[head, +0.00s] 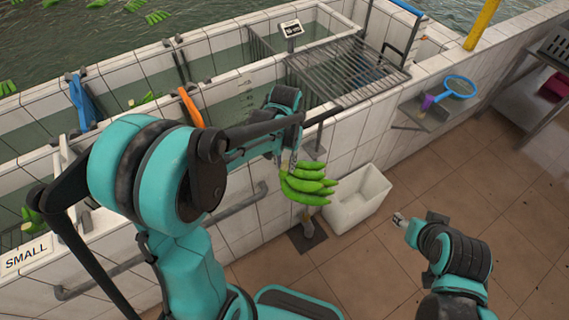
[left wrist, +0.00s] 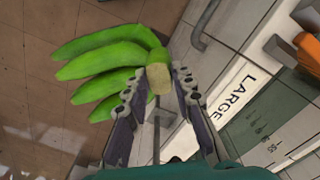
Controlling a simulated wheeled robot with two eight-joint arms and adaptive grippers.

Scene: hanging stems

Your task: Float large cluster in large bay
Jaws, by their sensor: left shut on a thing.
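A green banana cluster (head: 308,184) hangs in front of the tiled tank wall, outside the water. My left gripper (head: 287,160) is shut on its cut crown, partly hidden by my arm in the head view. In the left wrist view, the crown sits between the fingertips (left wrist: 158,88) and the cluster (left wrist: 105,62) fans out to the left. A LARGE sign (left wrist: 235,95) is on the tank wall, to the right of the fingers. The water-filled bay (head: 238,108) lies behind my left arm, partly hidden. My right gripper (head: 399,219) is low at the right, apart from the cluster.
A white bin (head: 357,198) stands on the floor beside the cluster. A metal rack (head: 347,70) spans the tank's right end. A SMALL sign (head: 26,255) marks the left. Floor at right is mostly clear.

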